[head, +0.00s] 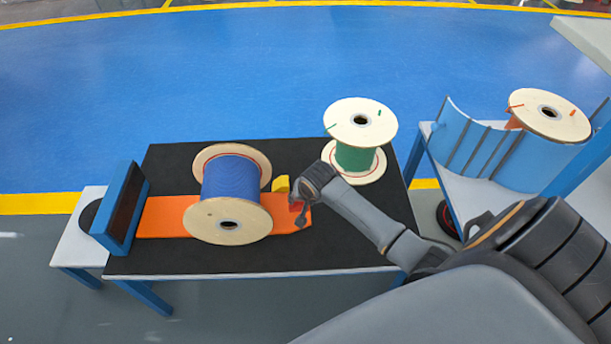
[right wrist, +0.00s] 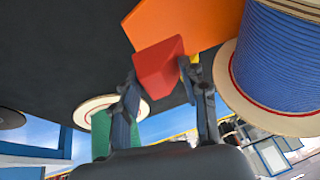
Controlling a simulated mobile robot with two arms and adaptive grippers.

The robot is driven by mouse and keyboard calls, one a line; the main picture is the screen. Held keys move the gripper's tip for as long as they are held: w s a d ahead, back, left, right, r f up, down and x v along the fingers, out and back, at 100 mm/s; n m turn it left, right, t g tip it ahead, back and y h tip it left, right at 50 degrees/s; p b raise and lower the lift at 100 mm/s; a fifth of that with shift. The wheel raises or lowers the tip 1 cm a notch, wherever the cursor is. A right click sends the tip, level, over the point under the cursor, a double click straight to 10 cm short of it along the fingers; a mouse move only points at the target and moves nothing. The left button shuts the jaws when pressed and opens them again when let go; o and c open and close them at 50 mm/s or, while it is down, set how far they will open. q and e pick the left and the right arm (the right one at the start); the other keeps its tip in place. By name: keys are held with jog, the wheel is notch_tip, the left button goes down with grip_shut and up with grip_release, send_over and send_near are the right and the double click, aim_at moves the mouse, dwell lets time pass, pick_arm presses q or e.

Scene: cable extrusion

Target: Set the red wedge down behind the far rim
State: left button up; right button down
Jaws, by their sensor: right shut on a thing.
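The red wedge (head: 296,206) is in my right gripper (head: 299,213), over the right end of the orange board in the head view. In the right wrist view the red wedge (right wrist: 160,66) sits between the two fingers of the right gripper (right wrist: 165,82). The blue cable spool (head: 232,181) lies on its side on the orange board (head: 160,217). Its far rim (head: 213,154) is towards the back and its near rim (head: 228,224) towards the front. A yellow wedge (head: 281,184) is right of the spool, partly hidden by my gripper. My left gripper is out of view.
A green spool (head: 355,157) stands upright at the table's back right. A blue upright block (head: 124,210) is at the board's left end. Another spool (head: 549,114) rests by a blue curved holder on the right-hand table. The black tabletop (head: 180,260) is clear in front.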

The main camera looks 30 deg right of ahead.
jog(key=s+f, duration=0.1)
jog(key=s+a+f, duration=0.1)
jog(key=s+f, duration=0.1)
jog(key=s+a+f, duration=0.1)
jog(key=f, duration=0.1)
jog(key=shift+s+a, duration=0.2)
jog(key=shift+s, duration=0.2)
jog(key=f, duration=0.1)
jog(key=s+f, duration=0.1)
jog(key=f, duration=0.1)
jog(key=f+b, duration=0.1)
jog(key=f, duration=0.1)
jog(key=shift+s+a, duration=0.25)
jog(key=shift+a, duration=0.1)
jog(key=c, duration=0.6)
grip_release()
jog(key=shift+c, duration=0.2)
jog(key=shift+r, duration=0.1)
jog(key=p+v, duration=0.2)
jog(key=v, duration=1)
jog(key=shift+p, duration=0.4)
